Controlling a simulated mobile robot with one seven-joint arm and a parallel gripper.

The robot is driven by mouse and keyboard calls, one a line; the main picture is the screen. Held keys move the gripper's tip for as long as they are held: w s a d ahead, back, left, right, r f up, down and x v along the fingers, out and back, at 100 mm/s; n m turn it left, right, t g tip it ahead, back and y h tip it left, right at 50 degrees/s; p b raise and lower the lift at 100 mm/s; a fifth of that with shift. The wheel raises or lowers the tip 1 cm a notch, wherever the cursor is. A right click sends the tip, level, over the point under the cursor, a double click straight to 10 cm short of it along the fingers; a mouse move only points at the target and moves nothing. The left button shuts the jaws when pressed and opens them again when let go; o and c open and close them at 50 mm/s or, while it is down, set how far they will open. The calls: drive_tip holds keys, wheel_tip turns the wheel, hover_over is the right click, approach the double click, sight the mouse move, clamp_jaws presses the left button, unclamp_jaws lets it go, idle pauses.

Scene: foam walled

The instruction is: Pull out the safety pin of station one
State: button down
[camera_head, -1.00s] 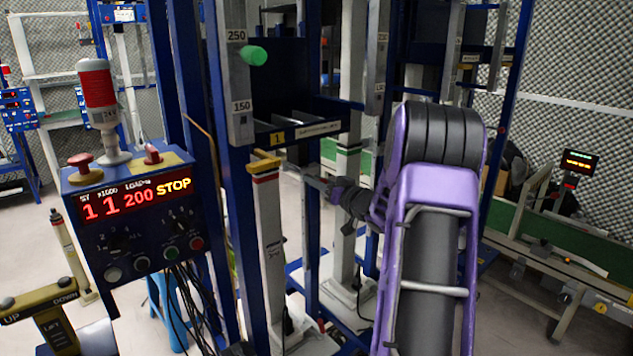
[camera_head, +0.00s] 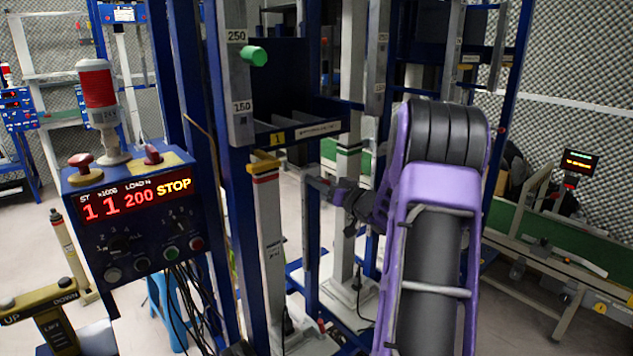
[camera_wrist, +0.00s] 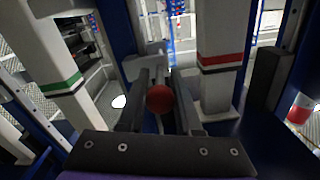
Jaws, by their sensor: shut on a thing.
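A red ball-shaped knob (camera_wrist: 159,98), apparently the safety pin's head, shows between the two fingers of my gripper (camera_wrist: 160,104) in the wrist view. My gripper is shut on it. A thin light shaft seems to run from the knob; its far end and any hole are hidden. In the head view my gripper (camera_head: 342,192) is small and dark beside the grey upright (camera_head: 306,235) of station one's blue frame, and the pin cannot be made out there. The yellow "1" label (camera_head: 278,138) is on the blue shelf above.
The control box (camera_head: 128,205) reads "1 1 200 STOP" at the left, with a red-topped lamp (camera_head: 97,88). White posts with a red band (camera_wrist: 219,62) and a green band (camera_wrist: 60,85) flank my fingers. A conveyor (camera_head: 560,240) lies at the right.

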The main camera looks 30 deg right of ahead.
drive_tip(key=s+d, duration=0.1)
drive_tip(key=s, duration=0.7)
drive_tip(key=shift+p, duration=0.45)
drive_tip(key=shift+d+f, duration=0.1)
drive_tip(key=c, duration=0.6)
unclamp_jaws()
drive_tip(key=s, duration=0.5)
drive_tip(key=s+d, duration=0.1)
drive_tip(key=s, duration=0.5)
drive_tip(key=s+d+p, duration=0.1)
drive_tip(key=s, duration=0.5)
drive_tip(key=shift+s+d, duration=0.15)
drive_tip(key=shift+s, duration=0.05)
